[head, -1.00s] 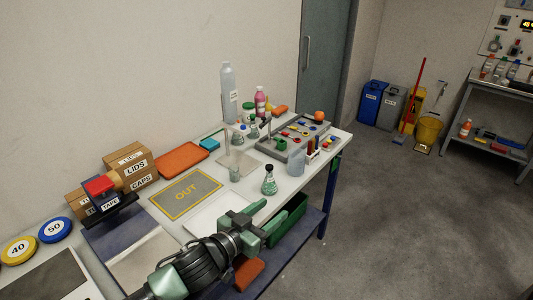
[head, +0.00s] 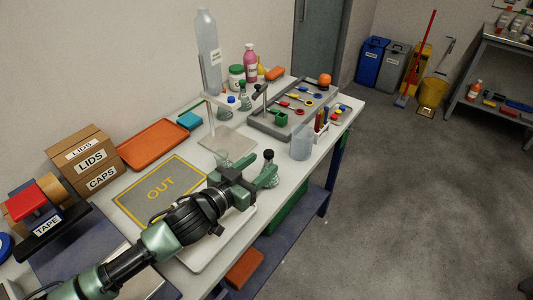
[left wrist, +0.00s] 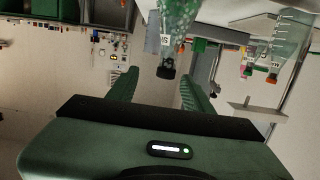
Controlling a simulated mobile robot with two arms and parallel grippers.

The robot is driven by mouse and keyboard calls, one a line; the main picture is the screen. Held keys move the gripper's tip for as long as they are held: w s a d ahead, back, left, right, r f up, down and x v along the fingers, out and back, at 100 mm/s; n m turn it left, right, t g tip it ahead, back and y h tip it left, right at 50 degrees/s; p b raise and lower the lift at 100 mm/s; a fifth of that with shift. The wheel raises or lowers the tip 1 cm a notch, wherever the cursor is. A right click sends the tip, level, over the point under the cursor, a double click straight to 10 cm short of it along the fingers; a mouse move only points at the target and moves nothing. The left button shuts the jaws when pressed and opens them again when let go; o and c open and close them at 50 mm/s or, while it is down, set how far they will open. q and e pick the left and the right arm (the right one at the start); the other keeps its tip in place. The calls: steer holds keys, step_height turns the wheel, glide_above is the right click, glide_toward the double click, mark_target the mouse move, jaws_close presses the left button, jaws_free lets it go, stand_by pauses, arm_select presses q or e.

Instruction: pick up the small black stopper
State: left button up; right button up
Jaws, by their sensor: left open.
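The small black stopper (head: 268,154) sits in the neck of a small upright glass flask (head: 271,178) near the table's front edge. My left gripper (head: 254,182) is open and empty, just left of the flask in the head view. In the left wrist view, which shows the scene upside down, the stopper (left wrist: 166,72) appears between the two open fingers (left wrist: 160,84), touching neither as far as I can see. The labelled flask (left wrist: 178,28) extends above it in that picture. My right gripper is not in view.
A clear beaker (head: 301,143) stands right of the flask. A grey tray (head: 258,126) with colored items and a stand (head: 228,140) lie behind. The OUT mat (head: 158,192) and a white tray (head: 205,256) lie near my arm.

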mark_target(266, 159)
arm_select(q)
steer(key=w, duration=0.1)
steer(key=w+f+b, duration=0.1)
steer(key=w+d, duration=0.1)
steer(key=shift+w+d+f+b, duration=0.1)
steer(key=shift+f+b, duration=0.2)
steer(key=shift+b, duration=0.05)
steer(key=shift+w+d+r, duration=0.1)
steer(key=shift+w+d, duration=0.15)
steer(key=b+x, duration=0.1)
steer(key=x, duration=0.2)
steer(key=b+x, duration=0.1)
steer(key=shift+w+d+r+b, duration=0.15)
steer(key=shift+w+b, duration=0.2)
steer(key=shift+s+r, duration=0.1)
jaws_close()
